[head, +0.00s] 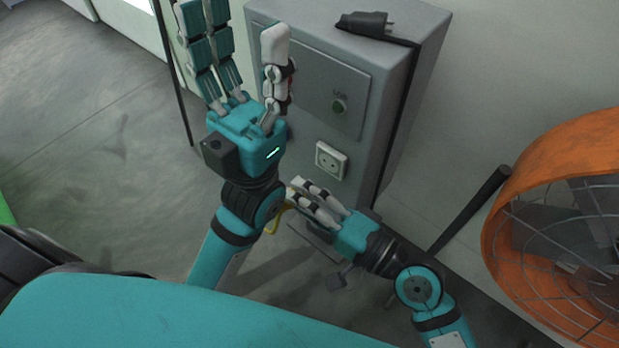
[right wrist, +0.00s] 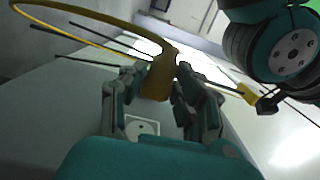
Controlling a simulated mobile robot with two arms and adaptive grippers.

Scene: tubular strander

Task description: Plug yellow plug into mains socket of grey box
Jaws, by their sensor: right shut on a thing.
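The grey box (head: 390,110) stands against the wall in the head view. Its white mains socket (head: 331,160) is on the front face, low down, and also shows in the right wrist view (right wrist: 142,127). My right gripper (head: 305,196) is below and left of the socket, shut on the yellow plug (right wrist: 158,80). The plug is apart from the socket. A yellow cable (right wrist: 85,12) loops from it; a bit of yellow shows beside my left forearm in the head view. My left gripper (head: 240,35) is raised left of the box, its fingers spread and empty.
A black plug (head: 365,23) lies on top of the box, its cable hanging down the side. An orange fan (head: 560,210) stands at the right. The floor at the left is clear.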

